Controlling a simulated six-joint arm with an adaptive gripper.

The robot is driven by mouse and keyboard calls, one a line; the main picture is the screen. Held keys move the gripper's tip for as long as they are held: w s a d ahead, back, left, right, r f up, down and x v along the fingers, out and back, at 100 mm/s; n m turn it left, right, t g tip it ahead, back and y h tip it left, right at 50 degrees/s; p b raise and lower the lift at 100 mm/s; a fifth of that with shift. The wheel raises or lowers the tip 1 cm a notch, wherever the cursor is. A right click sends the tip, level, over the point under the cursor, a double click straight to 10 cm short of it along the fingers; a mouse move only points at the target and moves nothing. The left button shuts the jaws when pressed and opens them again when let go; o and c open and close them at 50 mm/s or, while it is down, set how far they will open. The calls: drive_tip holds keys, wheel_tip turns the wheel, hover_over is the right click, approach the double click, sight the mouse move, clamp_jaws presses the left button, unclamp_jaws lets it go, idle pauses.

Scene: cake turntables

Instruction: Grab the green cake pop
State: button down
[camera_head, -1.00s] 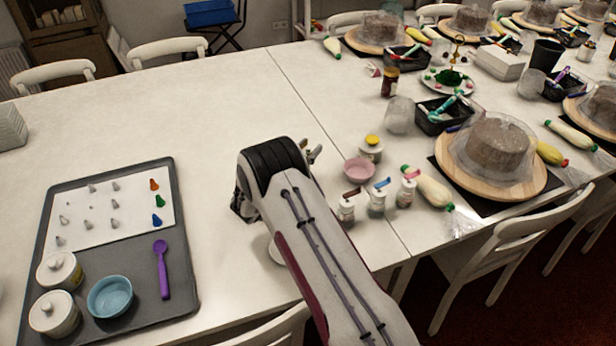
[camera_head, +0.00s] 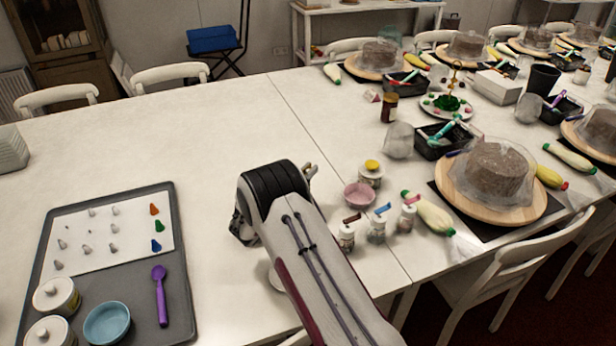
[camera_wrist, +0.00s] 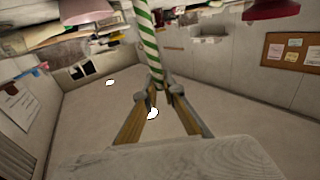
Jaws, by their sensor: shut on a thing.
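A green-and-white striped stick (camera_wrist: 150,45) stands out between the fingertips of my gripper (camera_wrist: 160,95) in the wrist view. My gripper is shut on this stick. The stick runs up past the top edge of the wrist view, and no cake ball shows on it there. In the head view my arm hides most of the gripper and the stick. A round plate (camera_head: 428,106) with a green piece in its middle and small coloured balls around it stands on the right-hand table.
A grey tray (camera_head: 180,255) with piping tips, a blue bowl (camera_head: 107,322) and a purple spoon (camera_head: 160,295) lies at left. Bottles, a pink bowl (camera_head: 359,195) and a covered cake (camera_head: 497,172) stand right of my arm. The table behind my arm is clear.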

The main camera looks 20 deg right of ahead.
drive_tip(key=shift+r, duration=4.35)
drive_tip(key=shift+a, duration=0.1)
